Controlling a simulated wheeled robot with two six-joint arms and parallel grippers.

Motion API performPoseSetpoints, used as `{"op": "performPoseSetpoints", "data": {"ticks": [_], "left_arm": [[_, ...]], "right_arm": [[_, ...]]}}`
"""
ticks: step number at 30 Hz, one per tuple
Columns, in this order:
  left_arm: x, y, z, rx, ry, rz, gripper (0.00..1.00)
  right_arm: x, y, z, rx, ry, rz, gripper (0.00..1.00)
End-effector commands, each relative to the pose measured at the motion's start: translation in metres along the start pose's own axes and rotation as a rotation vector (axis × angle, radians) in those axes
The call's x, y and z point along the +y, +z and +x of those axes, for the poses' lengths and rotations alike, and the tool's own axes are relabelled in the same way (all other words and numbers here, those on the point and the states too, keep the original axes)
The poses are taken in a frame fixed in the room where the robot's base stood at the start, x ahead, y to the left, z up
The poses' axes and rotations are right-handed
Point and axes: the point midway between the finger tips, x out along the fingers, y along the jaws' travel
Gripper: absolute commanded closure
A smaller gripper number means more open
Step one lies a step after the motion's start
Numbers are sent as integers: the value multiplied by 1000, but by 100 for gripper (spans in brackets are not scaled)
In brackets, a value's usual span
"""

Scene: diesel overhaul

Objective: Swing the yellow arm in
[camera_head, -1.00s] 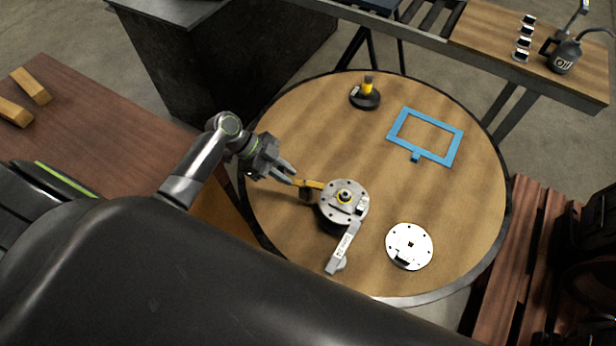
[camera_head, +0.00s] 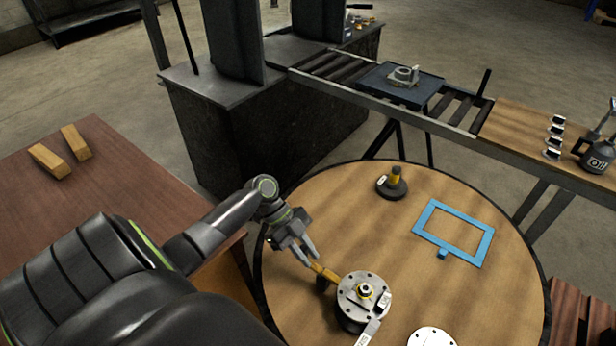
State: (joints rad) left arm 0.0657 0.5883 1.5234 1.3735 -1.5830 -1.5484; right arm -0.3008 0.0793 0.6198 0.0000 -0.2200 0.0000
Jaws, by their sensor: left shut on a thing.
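The yellow arm (camera_head: 325,272) sticks out to the upper left from a round grey metal unit (camera_head: 362,292) on the round wooden table (camera_head: 330,200). My left gripper (camera_head: 312,260) is shut on the outer end of the yellow arm. A grey flat lever (camera_head: 368,334) reaches from the unit toward the bottom edge of the picture, where it is cut off. My right gripper does not show.
A white disc (camera_head: 432,338) is cut off below. Behind runs a roller conveyor (camera_head: 345,70) with a part on a dark plate. Wooden blocks (camera_head: 48,160) lie on the left bench.

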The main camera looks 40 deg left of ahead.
Motion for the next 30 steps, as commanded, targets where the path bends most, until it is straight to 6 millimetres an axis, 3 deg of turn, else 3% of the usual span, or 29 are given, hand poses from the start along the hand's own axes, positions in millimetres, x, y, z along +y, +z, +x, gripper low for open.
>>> {"op": "performPoseSetpoints", "data": {"ticks": [2,3,7,20,30], "left_arm": [[-1,-1,-1,0,-1,4,100],[-1,-1,-1,0,-1,4,78],[-1,-1,-1,0,-1,3,61],[-1,1,-9,-4,-1,2,60],[-1,2,-70,-7,0,1,60]], "right_arm": [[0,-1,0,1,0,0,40],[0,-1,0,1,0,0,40],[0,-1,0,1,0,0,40],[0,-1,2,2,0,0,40],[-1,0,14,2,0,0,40]]}}
